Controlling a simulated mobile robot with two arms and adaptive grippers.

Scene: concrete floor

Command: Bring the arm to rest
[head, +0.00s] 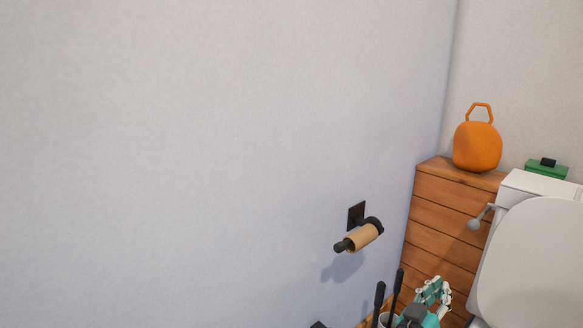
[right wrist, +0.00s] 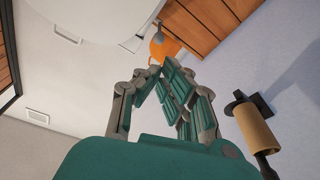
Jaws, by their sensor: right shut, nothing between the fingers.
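My right gripper (head: 436,292) shows at the bottom right of the head view, in front of the wooden crate and left of the toilet. In the right wrist view its teal and grey fingers (right wrist: 160,72) come together at the tips, shut with nothing between them. A cardboard roll (head: 362,237) sits on a black wall holder (head: 356,214), apart from the gripper. The roll also shows at the right edge of the right wrist view (right wrist: 254,126). My left gripper is not in view.
A slatted wooden cabinet (head: 440,220) carries an orange speaker (head: 477,147) with a loop handle. A white toilet (head: 540,260) stands at the right, with a green box (head: 546,169) on its tank. Black-handled brushes (head: 379,298) stand close left of the gripper. The wall fills the left.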

